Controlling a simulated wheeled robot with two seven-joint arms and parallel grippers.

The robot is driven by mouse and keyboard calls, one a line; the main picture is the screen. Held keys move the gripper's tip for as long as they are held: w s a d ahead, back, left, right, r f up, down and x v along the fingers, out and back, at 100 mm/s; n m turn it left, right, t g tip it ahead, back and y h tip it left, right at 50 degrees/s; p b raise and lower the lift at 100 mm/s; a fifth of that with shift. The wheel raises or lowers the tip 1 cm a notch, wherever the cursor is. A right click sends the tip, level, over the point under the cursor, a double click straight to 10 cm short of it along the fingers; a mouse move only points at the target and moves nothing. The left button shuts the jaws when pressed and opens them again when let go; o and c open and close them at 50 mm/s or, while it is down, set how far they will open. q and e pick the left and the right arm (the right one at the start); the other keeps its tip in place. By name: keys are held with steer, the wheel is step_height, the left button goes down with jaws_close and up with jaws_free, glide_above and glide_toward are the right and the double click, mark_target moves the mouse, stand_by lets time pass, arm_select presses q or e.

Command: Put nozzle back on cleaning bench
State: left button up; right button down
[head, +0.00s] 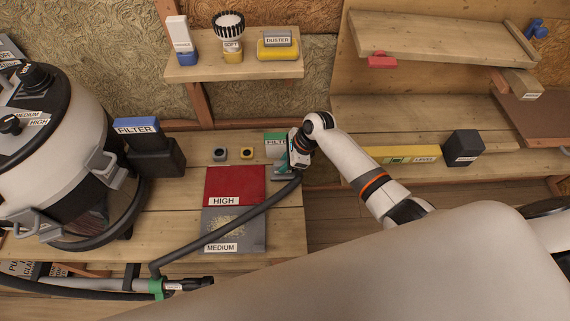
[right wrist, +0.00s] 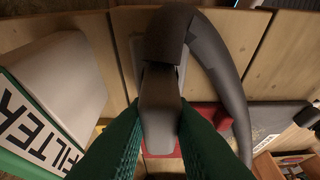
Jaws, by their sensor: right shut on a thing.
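My right gripper (head: 285,168) is shut on the grey nozzle (right wrist: 160,105), with its green fingers on either side of the nozzle's neck. In the head view the nozzle's flat foot (head: 281,178) shows low at the right end of the wooden cleaning bench (head: 165,215). I cannot tell whether the foot touches the planks. A dark hose (head: 235,222) runs from the nozzle across the bench to its front left. It also curves over the top in the right wrist view (right wrist: 228,75). My left gripper is not in view.
A green-and-white filter box (head: 275,141) stands close behind the gripper. A red HIGH pad (head: 233,183) and grey MEDIUM pad (head: 222,228) lie left of it. A large vacuum (head: 65,150) and blue filter (head: 143,133) occupy the left. A shelf (head: 232,70) hangs above.

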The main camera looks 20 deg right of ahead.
steer(key=shift+w+f, duration=0.1)
steer(key=shift+f, duration=0.4)
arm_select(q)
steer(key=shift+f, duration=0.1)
arm_select(e)
steer(key=c, duration=1.3)
jaws_free()
arm_select(q)
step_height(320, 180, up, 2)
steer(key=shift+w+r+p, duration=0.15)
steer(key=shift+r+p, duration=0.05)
steer(key=shift+p, duration=1)
arm_select(e)
steer(key=v, duration=1.2)
